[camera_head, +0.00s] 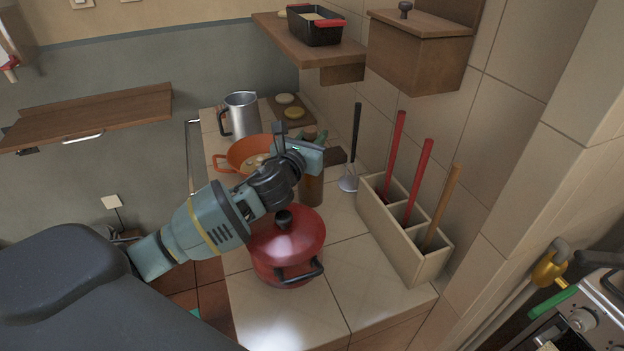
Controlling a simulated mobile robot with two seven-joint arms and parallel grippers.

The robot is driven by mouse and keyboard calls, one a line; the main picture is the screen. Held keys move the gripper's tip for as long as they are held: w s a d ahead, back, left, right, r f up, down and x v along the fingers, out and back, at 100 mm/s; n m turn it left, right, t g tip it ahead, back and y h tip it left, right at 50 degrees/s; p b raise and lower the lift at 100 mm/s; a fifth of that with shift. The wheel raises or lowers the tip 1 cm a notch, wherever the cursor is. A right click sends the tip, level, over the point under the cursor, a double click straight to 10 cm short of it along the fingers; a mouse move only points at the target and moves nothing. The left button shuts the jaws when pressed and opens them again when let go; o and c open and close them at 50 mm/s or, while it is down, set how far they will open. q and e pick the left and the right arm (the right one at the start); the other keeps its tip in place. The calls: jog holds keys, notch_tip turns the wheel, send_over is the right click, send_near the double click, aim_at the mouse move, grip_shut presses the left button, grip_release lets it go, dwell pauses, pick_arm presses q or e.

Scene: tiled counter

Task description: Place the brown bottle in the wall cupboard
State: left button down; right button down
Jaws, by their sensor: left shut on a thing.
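The brown bottle (311,190) stands upright on the tiled counter behind the red pot. Its upper part is hidden by my left gripper (312,150), which comes in from the left over the pot and is shut on it. A brown wooden wall box with a knob (416,62) hangs on the tiled wall at the upper right; its front looks closed, and I cannot tell whether it is the wall cupboard. A wooden panel with a silver handle (95,117) is at the left against the grey wall. My right gripper is not in view.
The lidded red pot (287,250) sits under my left wrist. An orange pan (240,152) and a metal jug (242,112) stand behind. A utensil holder (420,262) with upright handles is at the right. A wall shelf (290,42) holds a black tray (318,32).

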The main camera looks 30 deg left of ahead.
pick_arm(q)
jog(key=shift+r, duration=0.15)
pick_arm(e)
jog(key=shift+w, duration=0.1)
